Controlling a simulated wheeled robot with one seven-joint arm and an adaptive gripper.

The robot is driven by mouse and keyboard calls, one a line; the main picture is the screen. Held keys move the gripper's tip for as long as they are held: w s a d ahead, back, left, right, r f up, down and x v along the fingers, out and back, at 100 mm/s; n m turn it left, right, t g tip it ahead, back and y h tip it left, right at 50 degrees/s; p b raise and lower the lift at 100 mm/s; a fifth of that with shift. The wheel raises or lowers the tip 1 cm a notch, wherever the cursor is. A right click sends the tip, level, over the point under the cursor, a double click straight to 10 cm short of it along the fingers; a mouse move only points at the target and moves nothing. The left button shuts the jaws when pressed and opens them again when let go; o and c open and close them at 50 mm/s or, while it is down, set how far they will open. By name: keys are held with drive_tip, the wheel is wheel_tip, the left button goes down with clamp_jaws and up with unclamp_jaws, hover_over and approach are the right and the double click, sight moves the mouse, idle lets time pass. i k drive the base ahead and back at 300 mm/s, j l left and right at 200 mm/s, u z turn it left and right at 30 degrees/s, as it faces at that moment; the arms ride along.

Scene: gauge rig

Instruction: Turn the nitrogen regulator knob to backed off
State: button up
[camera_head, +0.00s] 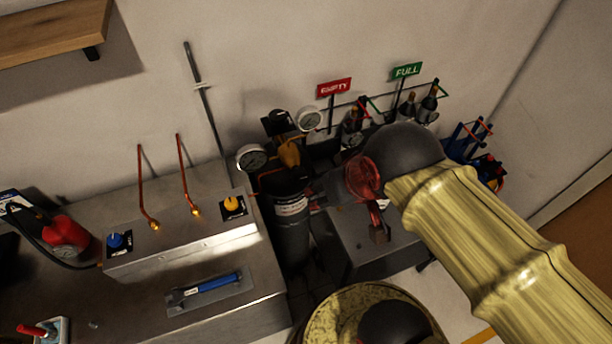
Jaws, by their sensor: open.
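The regulator sits on top of a dark, upright cylinder (289,222) with a pale label, near the back wall. Its orange-yellow knob (290,153) shows between two round white-faced gauges, one at the left (251,157) and one at the upper right (309,118). The gauge readings and any knob markings are too small to read. My gripper (316,194) comes in from the right, its dark fingers pointing left beside the cylinder's upper part, below and right of the knob. It is open and appears empty. Whether its fingers touch the cylinder cannot be told.
A steel bench at left carries a panel with a blue knob (115,241), a yellow knob (233,204) and copper tubes (187,175). A blue-handled tool (206,286) lies in front. Red "EMPTY" (334,87) and green "FULL" (406,71) signs stand behind, near several bottles.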

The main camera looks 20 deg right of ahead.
sight(298, 175)
drive_tip(key=l+z, duration=0.15)
drive_tip(key=l, duration=0.65)
drive_tip(key=i+l+z, duration=0.1)
drive_tip(key=l, duration=0.65)
